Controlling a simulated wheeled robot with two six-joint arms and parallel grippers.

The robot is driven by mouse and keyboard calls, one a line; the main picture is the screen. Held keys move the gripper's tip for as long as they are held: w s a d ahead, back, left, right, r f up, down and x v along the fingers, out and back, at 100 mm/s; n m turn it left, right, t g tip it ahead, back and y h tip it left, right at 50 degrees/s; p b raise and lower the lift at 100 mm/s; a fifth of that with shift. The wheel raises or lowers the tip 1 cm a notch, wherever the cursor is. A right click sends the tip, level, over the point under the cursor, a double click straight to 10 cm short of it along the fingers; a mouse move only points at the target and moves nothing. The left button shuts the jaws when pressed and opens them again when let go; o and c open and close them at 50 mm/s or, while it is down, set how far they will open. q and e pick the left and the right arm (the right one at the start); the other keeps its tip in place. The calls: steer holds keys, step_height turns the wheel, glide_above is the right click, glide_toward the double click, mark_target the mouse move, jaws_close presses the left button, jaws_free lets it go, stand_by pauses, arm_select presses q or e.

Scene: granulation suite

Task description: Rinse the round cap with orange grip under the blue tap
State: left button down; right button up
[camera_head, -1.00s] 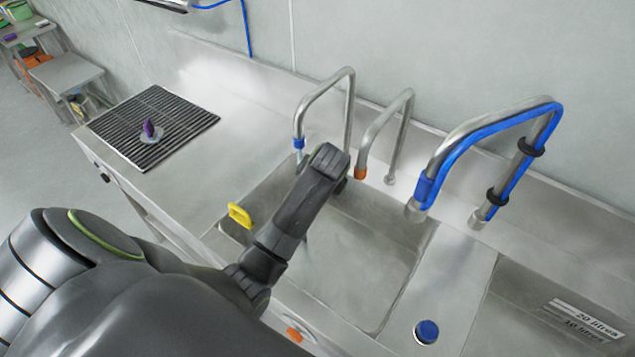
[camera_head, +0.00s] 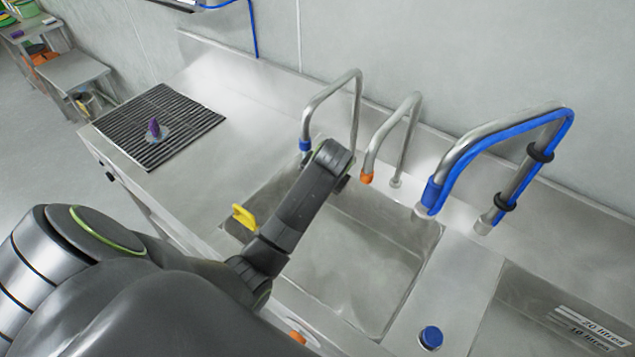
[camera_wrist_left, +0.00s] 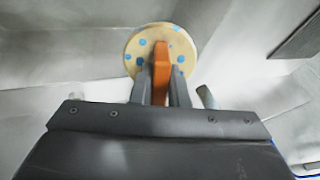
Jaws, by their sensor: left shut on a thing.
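The round cap (camera_wrist_left: 137,48) is a cream disc with blue spots and an upright orange grip (camera_wrist_left: 161,72). My left gripper (camera_wrist_left: 160,92) is shut on the orange grip in the left wrist view. In the head view my left forearm reaches over the left sink basin (camera_head: 370,265) and hides the gripper and cap. A thin tap with a blue collar (camera_head: 305,145) stands just behind and left of the arm's end. I cannot tell whether water runs or whether the cap is under it. My right gripper is not in view.
A tap with an orange collar (camera_head: 367,178) stands just right of the arm's end. A large tap with a blue hose (camera_head: 485,139) is farther right. A yellow handle (camera_head: 243,217) is at the basin's left edge. A black drain grille (camera_head: 185,118) holds a purple-gripped piece (camera_head: 154,128).

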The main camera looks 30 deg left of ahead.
arm_select(q)
steer(key=shift+w+d, duration=0.4)
steer(key=shift+d, duration=0.05)
steer(key=shift+s+a, duration=0.15)
steer(key=shift+a, duration=0.05)
steer(key=shift+s+a, duration=0.3)
steer(key=shift+s, duration=0.05)
steer(key=shift+w+d, duration=0.1)
steer(key=shift+w, duration=0.05)
steer(key=shift+w+d, duration=0.35)
steer(key=s+d, duration=0.5)
steer(key=shift+s+d, duration=0.3)
steer(key=shift+d, duration=0.1)
stand_by(0.6)
